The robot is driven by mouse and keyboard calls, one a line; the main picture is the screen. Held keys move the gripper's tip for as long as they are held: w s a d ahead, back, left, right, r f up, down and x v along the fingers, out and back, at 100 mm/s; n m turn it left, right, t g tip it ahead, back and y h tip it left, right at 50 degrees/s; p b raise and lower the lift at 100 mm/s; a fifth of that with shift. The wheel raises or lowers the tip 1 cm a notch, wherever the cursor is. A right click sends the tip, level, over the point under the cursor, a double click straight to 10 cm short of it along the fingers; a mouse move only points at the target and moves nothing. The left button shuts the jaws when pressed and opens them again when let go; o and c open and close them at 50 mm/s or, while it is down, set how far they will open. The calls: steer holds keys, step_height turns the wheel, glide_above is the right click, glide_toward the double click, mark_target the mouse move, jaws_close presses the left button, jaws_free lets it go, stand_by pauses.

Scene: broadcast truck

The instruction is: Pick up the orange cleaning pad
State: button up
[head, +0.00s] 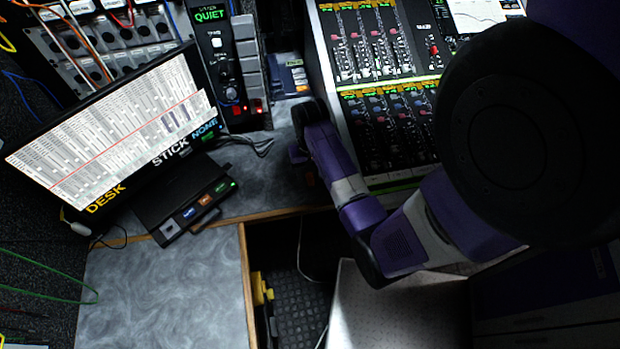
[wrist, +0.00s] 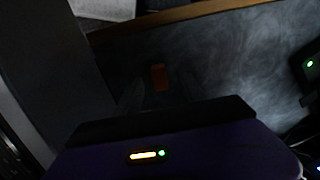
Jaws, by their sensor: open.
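A small orange-brown block, which looks like the orange cleaning pad (wrist: 158,77), shows in the wrist view on the dim grey desk top. It lies just beyond the front of my gripper (wrist: 160,98), roughly centred between the dark fingers, which are hard to make out. I cannot tell whether they touch it. In the head view my gripper (head: 300,157) points down over the grey desk strip beside the mixing console, and my arm mostly hides the pad there. My gripper is open.
The mixing console (head: 390,125) stands right of my gripper. A black box with lit buttons (head: 187,200) and a tilted screen (head: 115,125) stand left. The desk's wooden edge (head: 285,212) runs in front, with an opening below it. Bare desk (head: 255,190) lies left of my gripper.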

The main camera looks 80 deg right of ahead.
mark_target(310, 177)
steer(key=shift+f, duration=1.05)
jaws_close()
step_height(310, 177, up, 10)
